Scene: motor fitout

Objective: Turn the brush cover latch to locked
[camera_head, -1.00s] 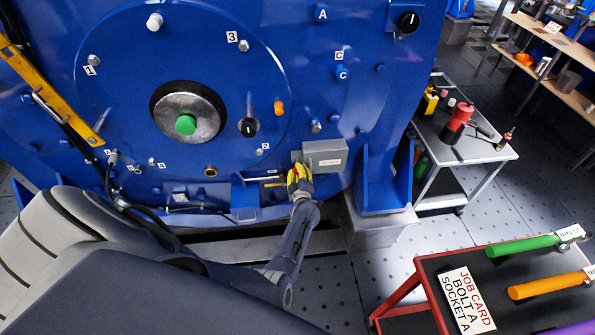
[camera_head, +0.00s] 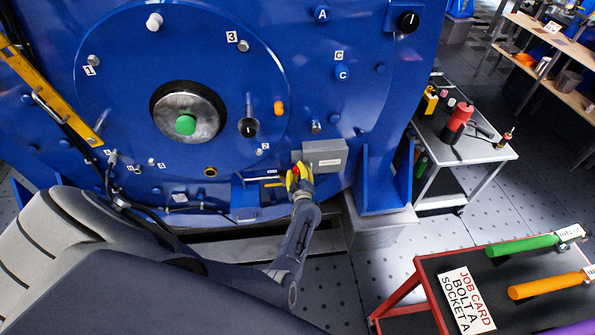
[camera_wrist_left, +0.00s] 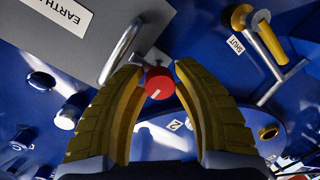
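A red round knob (camera_wrist_left: 158,84) with a white line shows in the left wrist view between my left gripper's yellow fingertips. It is a small red spot in the head view (camera_head: 296,169), at the lower left of a grey box (camera_head: 325,158). I cannot tell for certain whether it is the brush cover latch. My left gripper (camera_head: 299,178) is at the knob, its fingers (camera_wrist_left: 160,72) apart on either side. Contact with the knob is not clear. A black knob with a white mark (camera_head: 248,127) is on the blue motor face (camera_head: 120,100). My right gripper is out of view.
A metal handle (camera_wrist_left: 122,50) on the grey box is close to the left finger. A yellow-ended lever (camera_wrist_left: 262,40) by a "SHUT" label is to the right. A grey cart (camera_head: 470,150) and a red-framed tray table (camera_head: 430,275) stand at the right.

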